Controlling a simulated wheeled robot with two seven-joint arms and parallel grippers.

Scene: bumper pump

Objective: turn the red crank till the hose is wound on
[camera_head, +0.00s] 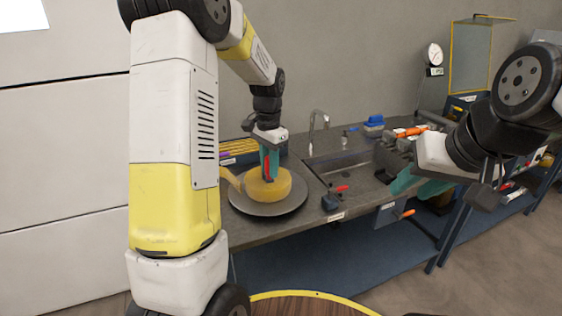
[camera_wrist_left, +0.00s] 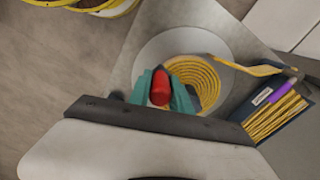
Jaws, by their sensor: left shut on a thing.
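The red crank (camera_head: 266,166) stands over the hose reel on the worktop; its knob also shows in the left wrist view (camera_wrist_left: 160,88). My left gripper (camera_head: 269,163) is shut on the crank, its teal fingers on either side of the knob. The yellow hose (camera_head: 272,190) lies coiled on a round grey plate (camera_head: 268,209); the left wrist view shows several turns (camera_wrist_left: 205,82). A loose length of hose (camera_wrist_left: 250,68) leads off the coil. My right gripper (camera_head: 420,186) is empty, away at the right; its finger gap is unclear.
A tray of yellow sticks (camera_wrist_left: 275,122) with a purple one lies beside the plate. A tap (camera_head: 317,125) and a sink (camera_head: 345,175) are to the right of the reel.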

